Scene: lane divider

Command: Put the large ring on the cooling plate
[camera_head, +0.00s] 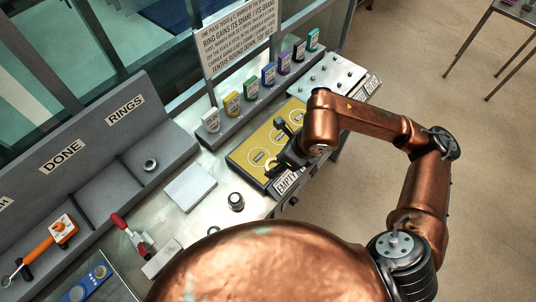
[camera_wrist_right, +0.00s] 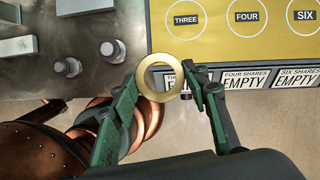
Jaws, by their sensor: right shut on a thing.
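A brass-coloured ring (camera_wrist_right: 140,75) is held between the fingertips of my right gripper (camera_wrist_right: 164,80) in the right wrist view. It is beside the front edge of a yellow board with marked circles. In the head view my right gripper (camera_head: 283,143) is over that yellow board (camera_head: 240,157), and the ring cannot be made out there. A pale square plate (camera_head: 190,187) lies bare on the bench, left of the gripper; no readable label names it the cooling plate. A small grey ring (camera_head: 150,165) lies in the RINGS bin. My left gripper is not in view.
A row of coloured tags (camera_head: 250,88) stands behind the yellow board. A red-handled tool (camera_head: 120,222) and an orange tool (camera_head: 62,230) lie at the left. EMPTY labels (camera_wrist_right: 243,85) line the board's front.

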